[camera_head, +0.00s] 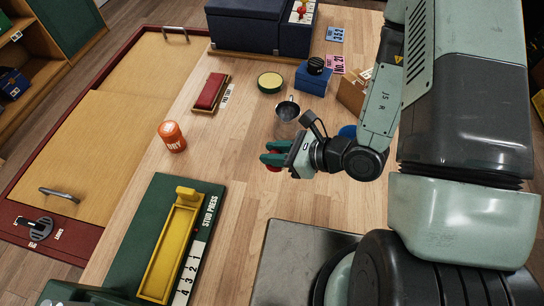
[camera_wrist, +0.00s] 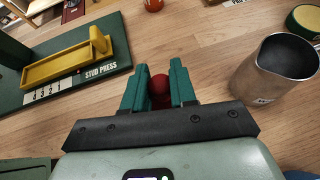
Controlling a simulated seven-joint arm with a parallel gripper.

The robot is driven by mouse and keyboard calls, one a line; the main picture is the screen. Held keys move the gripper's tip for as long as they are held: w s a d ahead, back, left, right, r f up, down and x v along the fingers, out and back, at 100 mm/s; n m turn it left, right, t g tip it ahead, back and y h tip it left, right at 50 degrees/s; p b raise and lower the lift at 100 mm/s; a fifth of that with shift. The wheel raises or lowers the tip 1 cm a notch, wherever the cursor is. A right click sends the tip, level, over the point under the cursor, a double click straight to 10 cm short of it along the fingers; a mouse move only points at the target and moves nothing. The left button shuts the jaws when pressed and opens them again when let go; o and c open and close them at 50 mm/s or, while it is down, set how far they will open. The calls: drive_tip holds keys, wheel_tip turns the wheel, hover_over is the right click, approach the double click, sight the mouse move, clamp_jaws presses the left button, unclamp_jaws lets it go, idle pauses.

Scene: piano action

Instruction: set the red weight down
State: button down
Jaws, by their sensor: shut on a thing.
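The red weight (camera_wrist: 159,88) is a small dark red thing between the green fingers of my gripper (camera_wrist: 159,92) in the wrist view. A bit of red also shows at the fingertips in the head view (camera_head: 273,168). My gripper (camera_head: 272,160) is shut on it, over the wooden table just below the metal jug. Whether the weight touches the table cannot be told. Its lower part is hidden by the fingers.
A metal jug (camera_head: 287,112) stands close above my gripper. The green stud press (camera_head: 140,225) with its yellow trough (camera_head: 172,250) lies to the lower left. An orange pot (camera_head: 172,136) stands left. Bare tabletop (camera_head: 225,165) lies between them.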

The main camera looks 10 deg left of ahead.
drive_tip(key=shift+s+a+r, duration=0.15)
drive_tip(key=shift+s+r, duration=0.05)
drive_tip(key=shift+r, duration=0.15)
drive_tip(key=s+d+f+n+g+h, duration=0.2)
drive_tip(key=s+n+g+h, duration=0.25)
drive_tip(key=n+g, duration=0.35)
drive_tip(key=s+d+f+n+g+h, duration=0.1)
drive_tip(key=s+d+n+g+h, duration=0.1)
drive_tip(key=s+n+g+h, duration=0.5)
drive_tip(key=w+d+n+t+h, duration=0.1)
drive_tip(key=w+d+n+h, duration=0.55)
drive_tip(key=n, duration=0.45)
drive_tip(key=w+a+r+n+t+h, duration=0.1)
drive_tip(key=w+r+n+t+h, duration=0.15)
drive_tip(key=w+n+t, duration=0.55)
drive_tip(key=w+r+n+t+h, duration=0.2)
drive_tip(key=w+n+t+h, duration=0.25)
drive_tip(key=w, duration=0.65)
drive_tip(key=w+a+r+n+t+y, duration=0.25)
drive_tip(key=w+a+n+t, duration=0.35)
drive_tip(key=a+n+t, duration=0.3)
drive_tip(key=a+f+n+t+y, duration=0.3)
drive_tip(key=a+n+y, duration=0.5)
drive_tip(key=a, duration=0.8)
drive_tip(key=shift+m+y, duration=0.35)
drive_tip(key=shift+m, duration=0.1)
drive_tip(key=f, duration=0.5)
drive_tip(key=shift+w+a+f, duration=0.1)
drive_tip(key=shift+w+f, duration=0.15)
drive_tip(key=shift+f, duration=2.4)
